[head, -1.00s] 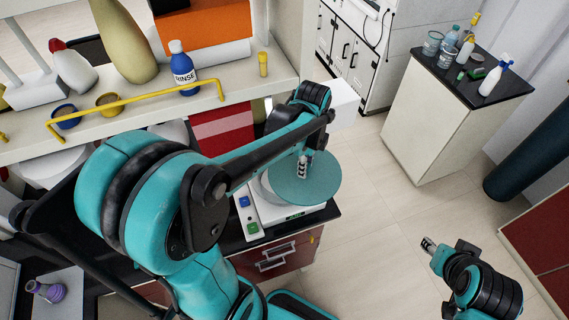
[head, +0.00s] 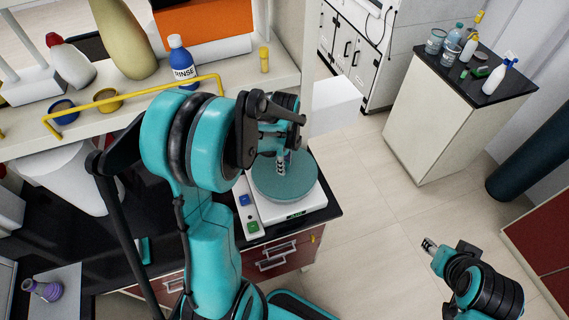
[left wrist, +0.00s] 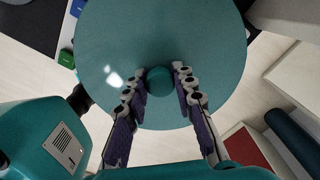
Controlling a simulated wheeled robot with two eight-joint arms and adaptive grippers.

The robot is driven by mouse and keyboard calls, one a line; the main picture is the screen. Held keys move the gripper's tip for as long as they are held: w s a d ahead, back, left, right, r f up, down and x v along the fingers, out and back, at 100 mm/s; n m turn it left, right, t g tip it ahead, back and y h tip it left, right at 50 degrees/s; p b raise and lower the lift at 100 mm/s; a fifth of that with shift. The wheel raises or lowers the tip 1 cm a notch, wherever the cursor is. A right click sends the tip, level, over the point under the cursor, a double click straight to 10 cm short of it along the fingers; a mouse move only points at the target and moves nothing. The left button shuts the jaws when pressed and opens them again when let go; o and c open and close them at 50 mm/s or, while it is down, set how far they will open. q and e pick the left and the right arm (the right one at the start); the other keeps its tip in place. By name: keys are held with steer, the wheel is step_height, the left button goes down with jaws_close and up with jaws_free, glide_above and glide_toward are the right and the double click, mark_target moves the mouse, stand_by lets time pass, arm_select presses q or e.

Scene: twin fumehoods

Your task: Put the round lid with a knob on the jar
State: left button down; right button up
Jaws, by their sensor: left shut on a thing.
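The round teal lid (head: 301,187) is over the white balance on the dark bench in the head view. In the left wrist view the lid (left wrist: 205,35) fills the top middle, with its teal knob (left wrist: 158,82) between my fingers. My left gripper (left wrist: 160,84) is shut on the knob; it also shows in the head view (head: 283,172), above the lid. No jar shows clearly; the lid and arm hide what is beneath, so I cannot tell whether the lid touches anything. My right gripper (head: 429,244) is over the floor at right, apart from everything; its jaws are too small to read.
The white balance (head: 308,207) stands near the bench's right end, above red drawers (head: 275,262). A cabinet with bottles (head: 432,135) stands at right. Floor between is clear.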

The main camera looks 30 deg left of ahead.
arm_select(q)
steer(key=shift+f+b, duration=0.45)
steer(key=c, duration=1.3)
jaws_free()
steer(key=shift+r, duration=0.1)
steer(key=shift+o, duration=0.2)
steer(key=shift+r, duration=0.1)
steer(key=shift+r+p, duration=0.3)
steer(key=shift+p, duration=0.2)
step_height(320, 180, up, 11)
steer(key=p, duration=0.2)
steer(key=s+d+r+n+t, duration=0.3)
steer(key=s+d+n+t, duration=0.4)
steer(key=n, duration=1)
steer(key=s+d, duration=0.3)
steer(key=s, duration=0.1)
steer(key=shift+d+r, duration=0.3)
steer(key=shift+r, duration=0.1)
